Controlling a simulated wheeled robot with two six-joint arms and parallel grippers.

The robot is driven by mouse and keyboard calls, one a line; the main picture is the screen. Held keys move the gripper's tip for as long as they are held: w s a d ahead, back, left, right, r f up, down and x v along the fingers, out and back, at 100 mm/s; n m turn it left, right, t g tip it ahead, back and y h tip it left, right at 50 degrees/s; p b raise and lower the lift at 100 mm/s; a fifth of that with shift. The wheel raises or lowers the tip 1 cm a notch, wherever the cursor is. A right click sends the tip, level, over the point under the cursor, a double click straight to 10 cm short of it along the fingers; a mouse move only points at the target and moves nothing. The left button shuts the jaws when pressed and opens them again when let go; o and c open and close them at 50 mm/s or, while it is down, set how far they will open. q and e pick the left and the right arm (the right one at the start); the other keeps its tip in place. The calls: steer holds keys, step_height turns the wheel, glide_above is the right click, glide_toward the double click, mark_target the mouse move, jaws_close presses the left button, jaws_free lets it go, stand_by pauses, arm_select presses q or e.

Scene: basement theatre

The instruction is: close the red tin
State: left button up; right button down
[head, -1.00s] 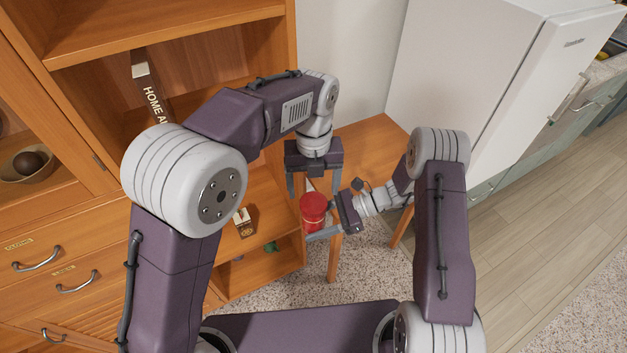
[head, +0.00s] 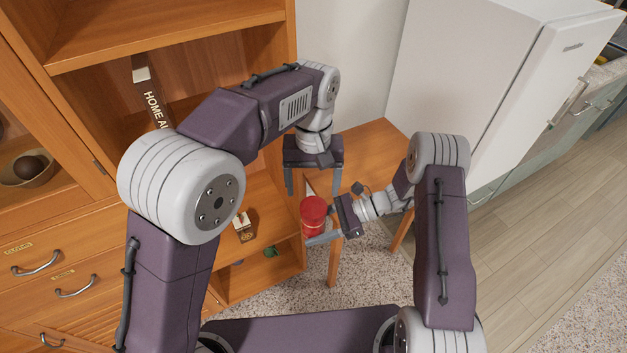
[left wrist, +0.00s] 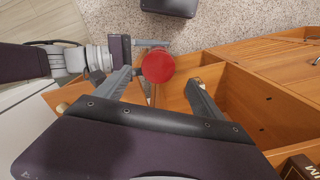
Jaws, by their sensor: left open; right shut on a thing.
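The red tin (head: 313,218) is upright in my right gripper (head: 318,226), which is shut on its body from the right. The tin's round red top also shows in the left wrist view (left wrist: 158,66). It looks covered, but I cannot tell whether the lid is fully seated. My left gripper (head: 313,188) is open and empty above the tin, pointing down. In the left wrist view, its two fingers (left wrist: 160,80) stand well apart, one on each side of the tin's top, not touching it. One finger of my right gripper is partly hidden by the tin.
An orange wooden shelf unit (head: 190,30) stands at the left, with a brown book (head: 150,90) and a bowl (head: 30,170). A wooden table (head: 375,140) is behind the grippers. A white fridge (head: 460,60) stands at the right. Open floor lies right of my right arm.

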mark_target(313, 206)
arm_select(q)
steer(key=shift+r+n, duration=0.15)
steer(key=shift+n, duration=0.35)
steer(key=shift+w+d+r, duration=0.1)
steer(key=shift+r, duration=0.15)
steer(key=shift+f, duration=4)
steer(key=c, duration=1.5)
steer(key=shift+o, duration=0.2)
steer(key=shift+m, duration=1)
steer(key=o, duration=1.6)
